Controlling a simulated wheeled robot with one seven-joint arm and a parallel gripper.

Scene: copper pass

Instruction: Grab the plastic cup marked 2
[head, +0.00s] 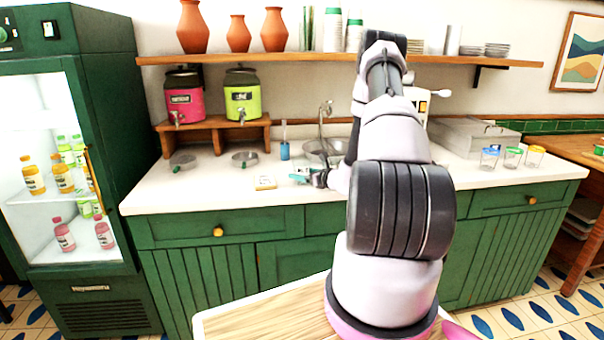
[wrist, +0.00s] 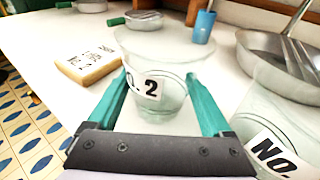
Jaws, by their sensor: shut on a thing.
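A clear plastic cup (wrist: 168,58) with a white label reading "2" is in the middle of the wrist view. My gripper (wrist: 158,88) has its two teal fingers on either side of this cup and is shut on it. The cup is upright; I cannot tell whether its base rests on the counter. A second clear cup (wrist: 268,112) with a label starting "NO." stands close on the right, its number cut off by the frame. In the head view my gripper (head: 308,176) is low over the counter, and my arm hides part of that area.
A tan block with lettering (wrist: 88,64) lies left of the cup on the white counter (head: 220,192). A blue holder (wrist: 203,27) and a metal basin (wrist: 290,68) are behind. Several colour-rimmed cups (head: 512,157) stand far right. A shelf (head: 300,60) runs above.

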